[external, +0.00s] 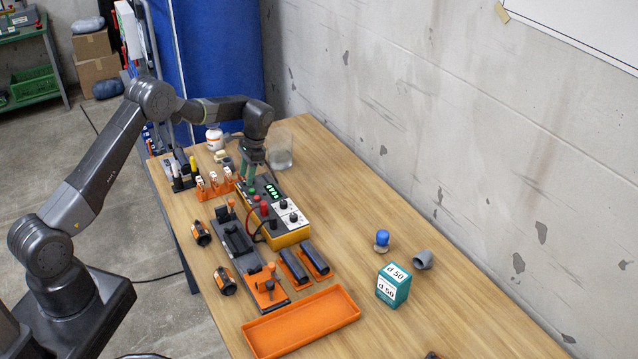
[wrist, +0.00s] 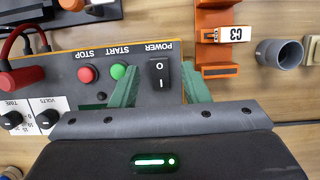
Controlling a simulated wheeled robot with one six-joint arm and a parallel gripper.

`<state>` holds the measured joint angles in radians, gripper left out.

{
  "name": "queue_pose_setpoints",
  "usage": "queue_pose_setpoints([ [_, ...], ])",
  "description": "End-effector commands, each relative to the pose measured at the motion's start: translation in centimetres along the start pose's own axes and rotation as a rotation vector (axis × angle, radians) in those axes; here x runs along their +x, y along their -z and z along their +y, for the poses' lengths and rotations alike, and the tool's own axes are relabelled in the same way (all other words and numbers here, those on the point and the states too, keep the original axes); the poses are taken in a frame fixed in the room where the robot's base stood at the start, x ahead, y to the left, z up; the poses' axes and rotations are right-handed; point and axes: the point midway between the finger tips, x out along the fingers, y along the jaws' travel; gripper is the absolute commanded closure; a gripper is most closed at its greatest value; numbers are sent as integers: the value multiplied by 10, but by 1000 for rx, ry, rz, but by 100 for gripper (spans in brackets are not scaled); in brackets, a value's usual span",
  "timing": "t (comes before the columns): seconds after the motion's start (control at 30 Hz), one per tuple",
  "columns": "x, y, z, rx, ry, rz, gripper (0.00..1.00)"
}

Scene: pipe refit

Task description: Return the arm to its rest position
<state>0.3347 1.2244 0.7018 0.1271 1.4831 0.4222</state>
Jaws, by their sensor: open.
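My arm reaches across the left side of the bench in the external view. My gripper (external: 248,172) has green fingers and points down over the far end of the yellow control box (external: 289,237). In the wrist view my gripper (wrist: 160,86) is open with nothing between its fingers. The fingers lie over the box's grey panel (wrist: 118,98), on either side of the black power switch (wrist: 159,72). The green start button (wrist: 118,71) and red stop button (wrist: 87,74) are beside the left finger. I cannot tell whether the fingertips touch the panel.
Close by stand an orange clip rack (external: 214,186) and a clear container (external: 280,152). An orange tray (external: 303,322), a black-and-orange fixture (external: 238,244) and a teal d 50 box (external: 393,285) lie nearer. The bench's right middle is mostly clear; a wall runs behind it.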

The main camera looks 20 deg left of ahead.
Motion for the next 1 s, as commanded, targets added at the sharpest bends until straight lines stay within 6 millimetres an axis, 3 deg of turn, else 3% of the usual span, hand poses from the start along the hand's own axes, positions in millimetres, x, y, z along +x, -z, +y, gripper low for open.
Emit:
queue_pose_setpoints([
  [0.1, 10, -1, 0, 0, 0, 6, 58],
  [0.8, 9, 1, 0, 1, 0, 0, 58],
  [1.0, -28, 2, 0, 0, 2, 5, 58],
])
